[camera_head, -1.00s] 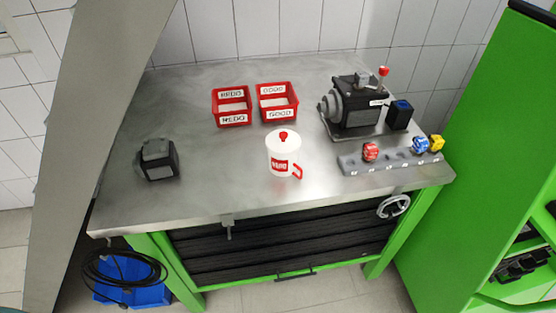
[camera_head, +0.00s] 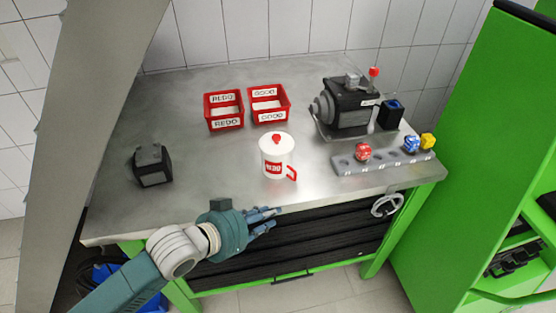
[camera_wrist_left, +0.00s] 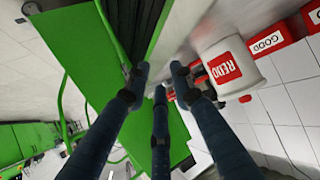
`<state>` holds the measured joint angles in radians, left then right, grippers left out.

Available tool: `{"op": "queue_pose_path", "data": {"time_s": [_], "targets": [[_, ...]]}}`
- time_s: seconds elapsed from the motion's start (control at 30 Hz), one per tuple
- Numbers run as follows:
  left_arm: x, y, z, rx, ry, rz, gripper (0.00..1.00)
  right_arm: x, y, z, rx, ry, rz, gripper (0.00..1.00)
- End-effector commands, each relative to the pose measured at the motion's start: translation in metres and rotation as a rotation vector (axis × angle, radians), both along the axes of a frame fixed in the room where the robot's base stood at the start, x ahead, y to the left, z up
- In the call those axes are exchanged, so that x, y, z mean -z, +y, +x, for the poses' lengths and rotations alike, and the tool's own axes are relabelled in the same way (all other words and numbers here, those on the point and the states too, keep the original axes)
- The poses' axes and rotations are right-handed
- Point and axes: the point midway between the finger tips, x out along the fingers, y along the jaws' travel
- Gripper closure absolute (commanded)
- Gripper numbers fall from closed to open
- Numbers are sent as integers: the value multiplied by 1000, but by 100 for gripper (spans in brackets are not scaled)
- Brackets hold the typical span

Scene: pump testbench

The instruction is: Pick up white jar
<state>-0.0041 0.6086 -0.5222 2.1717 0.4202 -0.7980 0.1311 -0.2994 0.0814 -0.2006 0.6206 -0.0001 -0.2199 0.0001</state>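The white jar (camera_head: 273,158) stands upright near the front middle of the metal table. It has a red knob on its lid, a red REDO label and a red handle on its right side. In the left wrist view the jar (camera_wrist_left: 225,62) appears tilted, beyond the fingertips to the right. My left gripper (camera_head: 266,218) is at the table's front edge, in front of the jar and apart from it. Its fingers are spread and empty, as the left wrist view also shows (camera_wrist_left: 160,78). My right gripper is not in view.
Red REDO (camera_head: 224,122) and GOOD (camera_head: 270,116) bins stand behind the jar. A dark pump (camera_head: 345,107) and a grey rack (camera_head: 385,163) with colored parts are to the right. A dark block (camera_head: 152,166) sits at left. The table (camera_head: 210,170) around the jar is clear.

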Motion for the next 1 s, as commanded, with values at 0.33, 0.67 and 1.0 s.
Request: {"op": "queue_pose_path", "data": {"time_s": [0.33,0.67,1.0], "targets": [[-46,4,55,82,-133,-108,76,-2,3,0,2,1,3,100],[-29,-25,86,82,-134,-112,76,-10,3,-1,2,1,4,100],[-15,-47,113,82,-135,-109,76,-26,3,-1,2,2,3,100]]}}
